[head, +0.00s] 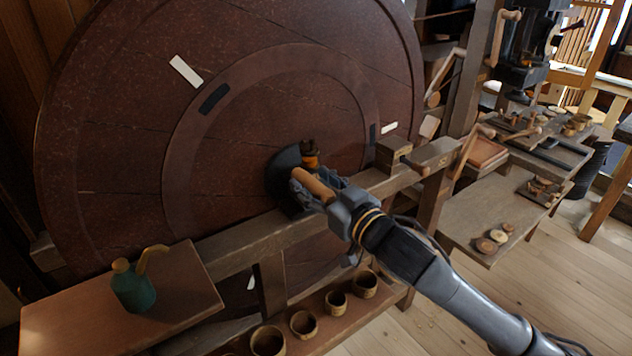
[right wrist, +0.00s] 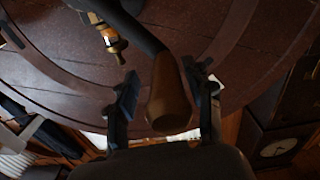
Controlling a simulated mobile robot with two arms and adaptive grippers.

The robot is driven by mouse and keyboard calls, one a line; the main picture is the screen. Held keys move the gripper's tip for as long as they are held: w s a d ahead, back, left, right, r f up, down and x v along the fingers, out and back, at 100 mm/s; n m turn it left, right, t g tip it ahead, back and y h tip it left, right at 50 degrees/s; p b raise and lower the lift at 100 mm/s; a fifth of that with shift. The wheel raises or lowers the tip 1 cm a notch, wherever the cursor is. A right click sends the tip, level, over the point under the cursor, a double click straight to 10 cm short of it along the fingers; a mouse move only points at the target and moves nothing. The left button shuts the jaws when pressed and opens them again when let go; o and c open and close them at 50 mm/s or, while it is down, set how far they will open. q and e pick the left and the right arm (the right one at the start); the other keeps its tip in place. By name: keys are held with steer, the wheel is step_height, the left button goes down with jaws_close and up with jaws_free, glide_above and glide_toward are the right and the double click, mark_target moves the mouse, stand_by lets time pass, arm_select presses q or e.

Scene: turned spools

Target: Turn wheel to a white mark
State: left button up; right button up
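A large dark red-brown wheel (head: 120,130) fills the left and middle of the head view. White marks show on it at the upper left (head: 186,70), at the right (head: 389,128) and low down (head: 251,282). Dark marks sit beside the upper-left one (head: 213,99) and the right one. A crank with a wooden handle (head: 312,185) is near the wheel's middle. My right gripper (right wrist: 165,78) has its fingers on either side of the handle (right wrist: 170,100), with gaps visible in the right wrist view. My left gripper is out of view.
A wooden beam (head: 240,246) crosses in front of the wheel. A green oil can (head: 133,288) stands on a board at lower left. Several wooden cups (head: 303,323) stand on a low shelf. Work tables (head: 470,210) stand at the right, with bare floor in front.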

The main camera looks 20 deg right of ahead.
steer(key=shift+w+d+r, duration=0.1)
stand_by(0.3)
steer(key=v, duration=0.7)
steer(key=shift+s, duration=0.2)
steer(key=shift+s, duration=0.15)
